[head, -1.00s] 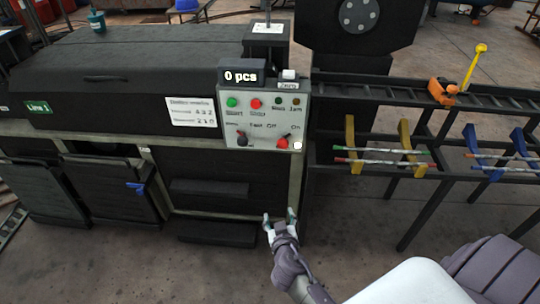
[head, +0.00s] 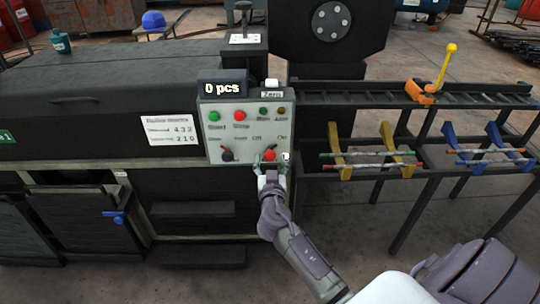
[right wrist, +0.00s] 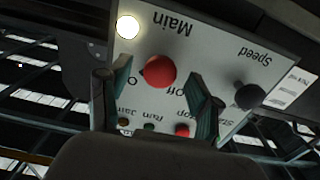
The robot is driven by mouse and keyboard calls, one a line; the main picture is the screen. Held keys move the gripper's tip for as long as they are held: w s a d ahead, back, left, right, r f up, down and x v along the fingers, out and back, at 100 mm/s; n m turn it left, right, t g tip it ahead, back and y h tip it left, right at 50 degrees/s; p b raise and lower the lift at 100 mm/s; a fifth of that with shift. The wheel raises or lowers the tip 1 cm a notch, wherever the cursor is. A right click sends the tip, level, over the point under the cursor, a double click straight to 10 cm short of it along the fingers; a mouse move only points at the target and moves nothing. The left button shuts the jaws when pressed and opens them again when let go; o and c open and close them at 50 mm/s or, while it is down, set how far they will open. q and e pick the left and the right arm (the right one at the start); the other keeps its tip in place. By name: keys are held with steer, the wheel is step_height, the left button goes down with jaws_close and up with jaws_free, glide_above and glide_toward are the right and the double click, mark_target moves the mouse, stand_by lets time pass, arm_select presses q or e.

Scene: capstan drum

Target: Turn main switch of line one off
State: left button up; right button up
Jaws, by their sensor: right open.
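The main switch (head: 269,155) is a red knob at the lower right of the grey control panel (head: 223,132), with Off and On labels beside it. In the right wrist view the red main switch (right wrist: 160,71) shows close up, between the two fingers, next to the word Main. My right gripper (head: 270,163) is open just in front of the panel at the main switch; its fingers (right wrist: 160,90) stand either side of the knob. I cannot tell whether they touch it. A white lamp (right wrist: 128,26) beside the switch is lit. My left gripper is not in view.
A black speed knob (head: 227,154) sits left of the main switch. A green button (head: 214,116) and a red button (head: 240,116) are above. A counter (head: 222,87) reading 0 pcs tops the panel. A rack with coloured rods (head: 380,165) stands to the right.

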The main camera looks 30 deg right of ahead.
steer(key=shift+x, duration=1.3)
steer(key=shift+a, duration=0.1)
steer(key=c, duration=1.2)
